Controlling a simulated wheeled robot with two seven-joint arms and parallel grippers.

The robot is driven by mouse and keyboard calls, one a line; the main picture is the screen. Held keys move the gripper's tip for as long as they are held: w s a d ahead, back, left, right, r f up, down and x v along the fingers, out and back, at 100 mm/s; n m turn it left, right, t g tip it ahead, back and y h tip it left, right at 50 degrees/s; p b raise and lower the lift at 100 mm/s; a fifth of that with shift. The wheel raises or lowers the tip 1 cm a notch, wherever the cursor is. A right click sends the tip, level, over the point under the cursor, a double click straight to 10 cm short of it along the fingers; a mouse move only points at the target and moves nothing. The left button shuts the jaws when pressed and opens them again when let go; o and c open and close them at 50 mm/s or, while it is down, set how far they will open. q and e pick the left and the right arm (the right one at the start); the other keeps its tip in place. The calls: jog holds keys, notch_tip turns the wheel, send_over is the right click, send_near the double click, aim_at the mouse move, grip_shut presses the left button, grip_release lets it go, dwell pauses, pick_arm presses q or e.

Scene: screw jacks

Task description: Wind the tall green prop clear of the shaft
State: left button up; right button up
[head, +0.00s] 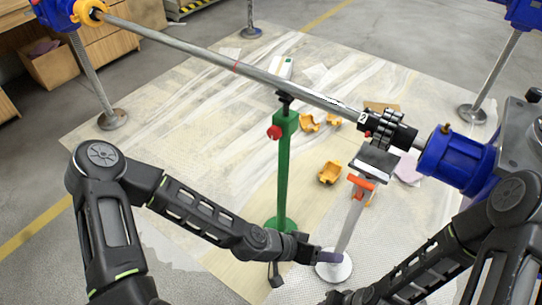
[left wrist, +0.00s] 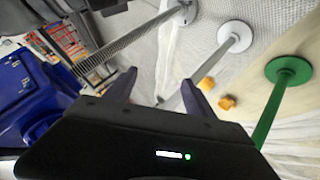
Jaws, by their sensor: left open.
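The tall green prop (head: 283,170) stands upright on a round green base, with a red knob on its side near the top. Its black head meets the underside of the long grey shaft (head: 225,62), and I cannot see a gap there. My left gripper (head: 326,256) is low, right of the green prop's foot and by the white base of a shorter prop. In the left wrist view the two fingers of my left gripper (left wrist: 160,84) are apart with nothing held, and the green prop (left wrist: 268,117) is to their right. My right arm's end is at the bottom edge, its fingers unclear.
A grey prop with an orange collar (head: 357,183) stands under the black coupling (head: 388,130). A blue housing (head: 455,160) is at the shaft's right end. Yellow-orange parts (head: 330,172) lie on the floor sheet (head: 190,130). Free floor lies left of the green prop.

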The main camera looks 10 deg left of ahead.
pick_arm(q)
jog(key=w+a+m+t+b, duration=0.1)
jog(key=w+a+t+b, duration=0.2)
jog(key=w, duration=0.4)
jog(key=m+t+y+b, duration=0.3)
jog(key=t+b, duration=0.6)
jog(key=b, duration=0.2)
send_near(272, 135)
jog(key=w, duration=0.1)
jog(key=shift+w+d, duration=0.2)
jog(key=shift+d, duration=0.05)
pick_arm(e)
notch_tip(272, 135, down, 17)
jog(key=shift+w+d, duration=0.25)
pick_arm(q)
jog(key=shift+b+x, duration=0.35)
jog(key=shift+x, duration=3.6)
pick_arm(e)
jog(key=shift+w+d+f, duration=0.15)
jog(key=shift+f, duration=0.45)
pick_arm(q)
jog(key=shift+c, duration=0.2)
